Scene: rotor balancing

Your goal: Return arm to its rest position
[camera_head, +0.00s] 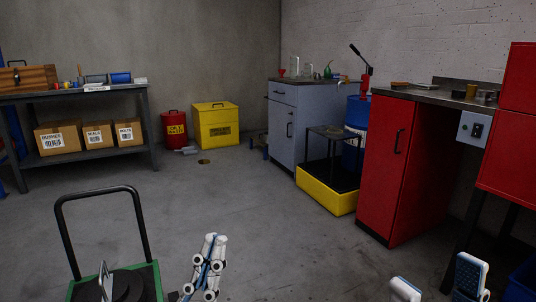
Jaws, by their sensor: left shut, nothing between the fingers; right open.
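My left gripper (215,243) is at the bottom of the head view, just left of the middle. Its white fingers point up, close together, with nothing between them. It is beside the right edge of a green cart (156,268) with a black tube handle. My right gripper (438,278) is at the bottom right. Its two white fingertips stand wide apart, and it is empty. It is in front of the red cabinet (385,165). Most of both arms lies outside the picture.
A dark round object (125,287) rests on the cart. A yellow spill tray (325,193) and a grey cabinet (285,125) stand at middle right. A workbench (60,95) with boxes below stands at left. The middle floor (225,190) is mostly clear.

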